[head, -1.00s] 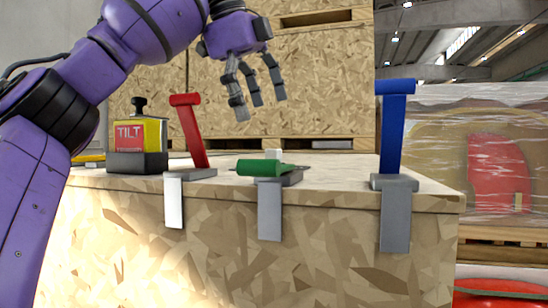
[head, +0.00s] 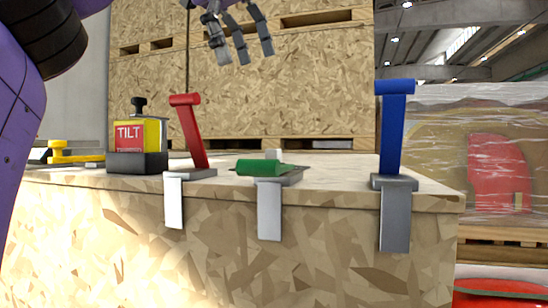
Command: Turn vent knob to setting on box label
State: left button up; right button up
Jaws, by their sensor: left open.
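A yellow box with a dark base (head: 137,162) stands at the left of the wooden bench top. Its red label (head: 130,135) reads TILT, and a black knob (head: 139,105) sits on top of it. My left gripper (head: 238,55) hangs open and empty above and behind the levers, cut off by the top edge of the view. It touches nothing. I cannot tell which thing is the vent knob; a yellow knob-like part (head: 58,150) lies at the far left, partly cut off from clear view by its distance. My right gripper is not in view.
A red lever (head: 190,130) leans slightly left, a green lever (head: 260,167) lies down flat, and a blue lever (head: 392,130) stands upright. All are clamped along the front edge of the bench (head: 330,215). Wooden crates (head: 300,85) stand behind; wrapped pallet goods (head: 430,150) are at right.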

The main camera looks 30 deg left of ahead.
aim_at(269, 153)
jog(key=k+l, duration=1.2)
jog(key=l, duration=0.15)
